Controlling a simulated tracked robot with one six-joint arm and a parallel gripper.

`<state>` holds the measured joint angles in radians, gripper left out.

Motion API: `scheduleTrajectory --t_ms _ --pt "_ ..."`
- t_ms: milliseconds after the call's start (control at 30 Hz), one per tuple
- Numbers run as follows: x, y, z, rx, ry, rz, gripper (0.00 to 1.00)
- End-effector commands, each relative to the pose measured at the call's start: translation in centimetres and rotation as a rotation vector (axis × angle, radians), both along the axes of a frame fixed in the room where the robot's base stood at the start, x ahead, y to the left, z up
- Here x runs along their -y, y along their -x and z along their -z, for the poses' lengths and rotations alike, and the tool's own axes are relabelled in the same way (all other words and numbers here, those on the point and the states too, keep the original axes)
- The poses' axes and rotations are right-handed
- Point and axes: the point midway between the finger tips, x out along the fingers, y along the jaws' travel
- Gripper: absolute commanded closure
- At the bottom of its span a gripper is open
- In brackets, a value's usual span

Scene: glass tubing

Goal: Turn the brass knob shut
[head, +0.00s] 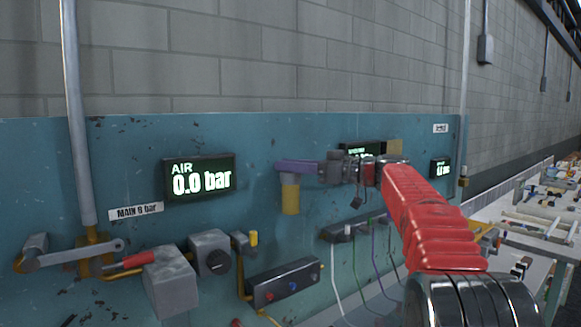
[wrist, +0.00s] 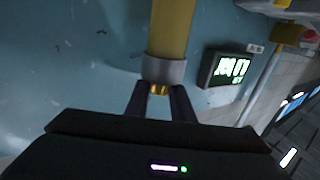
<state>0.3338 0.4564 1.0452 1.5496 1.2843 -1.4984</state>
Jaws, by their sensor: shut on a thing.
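The brass knob (wrist: 158,89) shows in the wrist view as a small gold piece at the end of a grey collar (wrist: 163,69) on a yellow cylinder (wrist: 170,28). The two dark fingers of my gripper (wrist: 159,97) are closed in on the knob from both sides. In the head view my gripper (head: 333,171) is at the end of the red arm, close beside a purple-grey fitting with a yellow bowl (head: 290,197) on the blue panel. The knob cannot be made out there.
The blue panel (head: 120,160) carries an AIR display (head: 198,177) reading 0.0 bar. Levers and grey valve blocks stick out at lower left, with a button box (head: 284,283) below. A second display (head: 440,168) is at right. A cluttered bench (head: 540,210) stands beyond.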

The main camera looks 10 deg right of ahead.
Motion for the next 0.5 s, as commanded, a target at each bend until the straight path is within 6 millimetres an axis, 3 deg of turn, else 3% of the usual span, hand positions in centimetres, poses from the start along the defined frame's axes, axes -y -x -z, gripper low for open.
scheduleTrajectory --t_ms 500 --pt "0.15 -0.13 -0.01 0.001 -0.002 -0.167 1.00"
